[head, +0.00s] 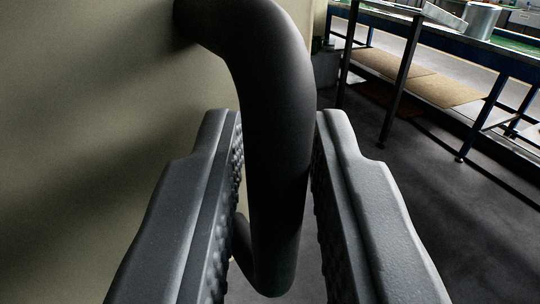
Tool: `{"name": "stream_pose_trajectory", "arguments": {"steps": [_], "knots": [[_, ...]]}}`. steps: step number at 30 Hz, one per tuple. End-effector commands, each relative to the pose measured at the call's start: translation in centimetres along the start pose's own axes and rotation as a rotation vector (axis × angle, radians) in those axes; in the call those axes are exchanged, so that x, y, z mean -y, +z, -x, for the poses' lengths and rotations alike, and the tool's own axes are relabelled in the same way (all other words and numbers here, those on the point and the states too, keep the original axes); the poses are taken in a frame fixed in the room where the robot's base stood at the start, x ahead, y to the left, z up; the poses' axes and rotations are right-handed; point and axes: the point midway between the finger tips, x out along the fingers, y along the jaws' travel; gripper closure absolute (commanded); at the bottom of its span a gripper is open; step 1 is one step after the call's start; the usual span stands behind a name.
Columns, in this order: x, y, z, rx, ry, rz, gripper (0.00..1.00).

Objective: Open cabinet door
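A dark, thick, curved handle (278,130) stands out from a beige-olive cabinet door (90,100) that fills the left side of the head view. The handle leaves the surface near the top, bends, and runs down through the middle of the picture, with its lower bend near the bottom. My gripper (279,125) has its two grey fingers on either side of the handle's upright part. A narrow gap shows between the left finger and the handle. The right finger is very close to the handle; I cannot tell whether it touches. The door's edges and hinge are mostly out of view.
A blue-framed workbench (470,50) stands at the back right, with a metal cylinder (481,20) on top and brown boards (420,80) below. The dark floor (450,210) on the right is clear.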

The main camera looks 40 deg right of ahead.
Motion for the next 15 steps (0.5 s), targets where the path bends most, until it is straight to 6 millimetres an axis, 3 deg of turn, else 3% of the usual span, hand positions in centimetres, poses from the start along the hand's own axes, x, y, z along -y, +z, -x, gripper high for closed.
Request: {"name": "stream_pose_trajectory", "arguments": {"steps": [8,15], "knots": [[0.0,0.2,0.4,0.004,0.002,0.000,0.81],[0.0,0.2,3.6,0.000,0.002,0.000,0.81]]}}
